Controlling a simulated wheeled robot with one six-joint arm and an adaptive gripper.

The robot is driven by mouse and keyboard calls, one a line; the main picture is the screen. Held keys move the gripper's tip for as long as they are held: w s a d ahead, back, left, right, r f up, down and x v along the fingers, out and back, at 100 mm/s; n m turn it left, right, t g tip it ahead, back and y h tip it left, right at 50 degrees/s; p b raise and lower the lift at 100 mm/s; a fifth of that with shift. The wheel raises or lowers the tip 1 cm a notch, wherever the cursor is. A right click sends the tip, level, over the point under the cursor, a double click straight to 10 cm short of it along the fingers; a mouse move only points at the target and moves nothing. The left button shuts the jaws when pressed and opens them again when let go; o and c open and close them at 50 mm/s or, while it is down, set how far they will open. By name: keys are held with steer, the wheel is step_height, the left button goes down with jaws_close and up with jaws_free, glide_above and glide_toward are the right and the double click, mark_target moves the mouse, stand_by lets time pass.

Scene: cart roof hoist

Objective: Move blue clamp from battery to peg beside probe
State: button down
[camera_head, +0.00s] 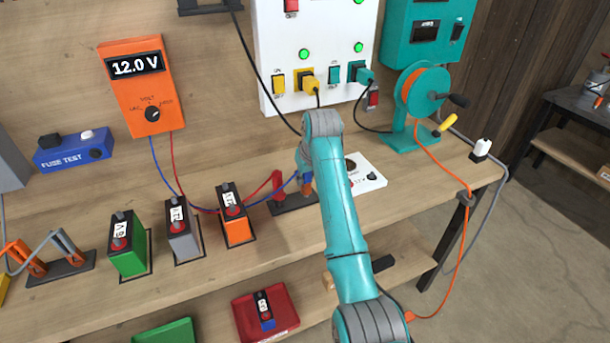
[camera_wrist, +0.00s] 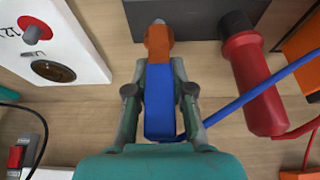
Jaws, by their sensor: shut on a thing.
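The blue clamp (camera_wrist: 160,103) is between the fingers of my gripper (camera_wrist: 159,78), which is shut on it. An orange part and a grey tip (camera_wrist: 158,22) show at its far end, over the edge of a dark peg base (camera_wrist: 190,18). Whether the clamp sits on a peg or hovers over it I cannot tell. The red probe (camera_wrist: 250,80) stands just right of the clamp on the same base; it also shows in the head view (camera_head: 277,185). In the head view the clamp (camera_head: 305,172) is partly hidden by my arm. The orange battery (camera_head: 236,215) stands left of the probe.
Grey (camera_head: 183,229) and green (camera_head: 128,247) batteries stand further left. The orange voltmeter (camera_head: 139,85) reads 12.0 V; its red and blue leads cross the bench. A white panel box (camera_head: 362,175) lies right of the clamp. A teal hoist reel (camera_head: 415,95) stands at the right.

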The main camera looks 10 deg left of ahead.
steer(key=shift+f, duration=0.8)
steer(key=c, duration=0.9)
jaws_free()
steer(key=shift+c, duration=0.2)
steer(key=v, duration=1.2)
steer(key=shift+f, duration=0.15)
